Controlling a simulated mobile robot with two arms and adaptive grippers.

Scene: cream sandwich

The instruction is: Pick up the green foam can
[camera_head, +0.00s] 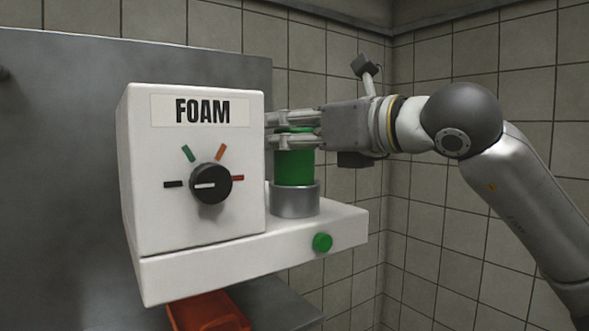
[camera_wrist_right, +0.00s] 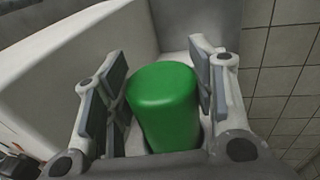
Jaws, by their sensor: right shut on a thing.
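The green foam can (camera_head: 294,168) stands upright in a grey metal cup holder (camera_head: 295,200) on the right ledge of the white FOAM machine (camera_head: 190,235). My right gripper (camera_head: 292,131) comes in level from the right, with its fingers around the upper part of the can. In the right wrist view the can (camera_wrist_right: 165,105) is between the two finger pads of my right gripper (camera_wrist_right: 160,95), which is shut on it. The can's lower end is hidden inside the holder. My left gripper is not in view.
The machine has a black dial (camera_head: 211,184) with coloured marks and a green button (camera_head: 322,242) on its front ledge. An orange-red tray (camera_head: 210,312) sits below it. A grey panel (camera_head: 60,180) stands behind, and a tiled wall (camera_head: 425,220) is at the right.

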